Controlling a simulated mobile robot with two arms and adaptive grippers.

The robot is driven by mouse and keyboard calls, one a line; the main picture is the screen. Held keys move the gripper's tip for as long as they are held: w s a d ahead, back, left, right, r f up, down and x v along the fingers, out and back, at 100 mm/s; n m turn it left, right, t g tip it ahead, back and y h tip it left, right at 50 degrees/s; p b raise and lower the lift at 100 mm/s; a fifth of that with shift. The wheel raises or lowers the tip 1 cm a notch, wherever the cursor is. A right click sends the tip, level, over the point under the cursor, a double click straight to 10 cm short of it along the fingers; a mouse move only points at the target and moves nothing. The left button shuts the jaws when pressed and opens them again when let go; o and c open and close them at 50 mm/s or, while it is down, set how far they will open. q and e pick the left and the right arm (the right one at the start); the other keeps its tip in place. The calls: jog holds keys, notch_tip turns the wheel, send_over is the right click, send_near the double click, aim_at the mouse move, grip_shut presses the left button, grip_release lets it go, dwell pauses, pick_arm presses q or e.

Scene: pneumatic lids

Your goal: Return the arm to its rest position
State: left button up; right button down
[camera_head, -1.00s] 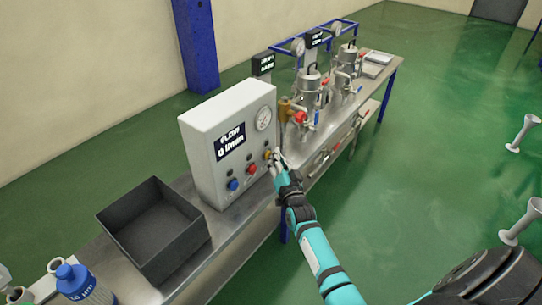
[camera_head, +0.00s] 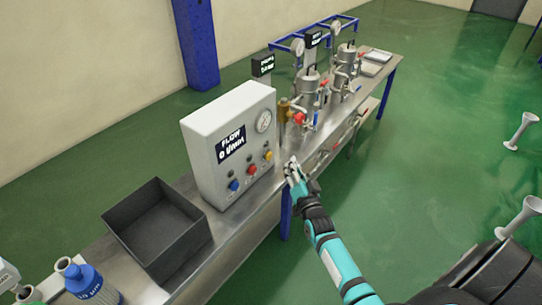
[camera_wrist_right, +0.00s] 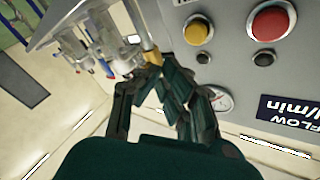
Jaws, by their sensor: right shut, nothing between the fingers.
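My right gripper (camera_head: 291,166) is shut and empty in the head view. It is in front of the bench's front edge, to the right of the white control box (camera_head: 232,140) and apart from its buttons. In the right wrist view the shut fingers (camera_wrist_right: 158,68) are in front of the box's panel, with the yellow button (camera_wrist_right: 198,30) and red button (camera_wrist_right: 271,21) at the top right. The box's display reads a flow of 0 l/min. My left gripper is in neither view.
The metal bench (camera_head: 112,272) carries an empty dark tray (camera_head: 160,232), a blue-capped bottle (camera_head: 85,281) at the lower left, and vessels with valves (camera_head: 309,88) farther back. White stands (camera_head: 522,128) are on the green floor at the right. Open floor lies right of the bench.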

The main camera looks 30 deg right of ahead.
dwell(0.4)
